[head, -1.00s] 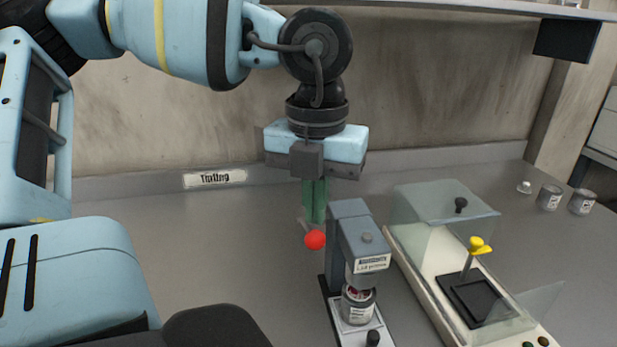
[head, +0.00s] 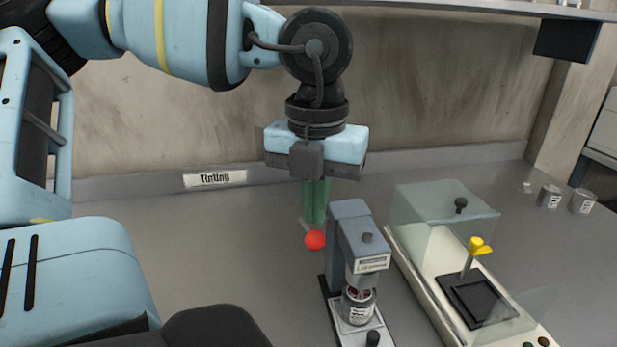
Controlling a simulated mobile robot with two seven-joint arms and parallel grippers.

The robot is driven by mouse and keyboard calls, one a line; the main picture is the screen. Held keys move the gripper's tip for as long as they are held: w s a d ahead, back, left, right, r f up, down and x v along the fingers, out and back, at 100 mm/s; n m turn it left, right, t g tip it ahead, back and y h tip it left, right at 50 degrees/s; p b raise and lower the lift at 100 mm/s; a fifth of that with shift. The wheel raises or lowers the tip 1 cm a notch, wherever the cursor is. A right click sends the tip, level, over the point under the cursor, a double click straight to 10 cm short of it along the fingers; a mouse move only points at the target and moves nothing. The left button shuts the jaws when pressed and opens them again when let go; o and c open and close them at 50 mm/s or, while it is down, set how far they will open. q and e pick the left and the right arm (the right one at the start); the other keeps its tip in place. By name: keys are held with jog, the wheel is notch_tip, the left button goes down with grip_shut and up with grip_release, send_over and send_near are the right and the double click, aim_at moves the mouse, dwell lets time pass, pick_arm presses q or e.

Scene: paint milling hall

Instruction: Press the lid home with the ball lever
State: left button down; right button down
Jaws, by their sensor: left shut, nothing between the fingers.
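The lid press (head: 361,235) is a grey upright machine on the bench, with a small labelled can (head: 358,307) standing under its head. The lid on the can is mostly hidden by the press head. The lever's red ball (head: 315,239) is at the left side of the press column. My left gripper (head: 315,222) points down just above and behind the ball, its green fingers shut with nothing between them. The fingertips are close to the ball; I cannot tell whether they touch it. My right gripper is not in view.
Two small cans (head: 549,196) (head: 582,201) stand at the back right. A "Tinting" sign (head: 215,179) is on the back ledge. The bench left of the press is clear.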

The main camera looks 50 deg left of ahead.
aim_at(315, 232)
pick_arm(q)
jog(key=shift+f, duration=0.15)
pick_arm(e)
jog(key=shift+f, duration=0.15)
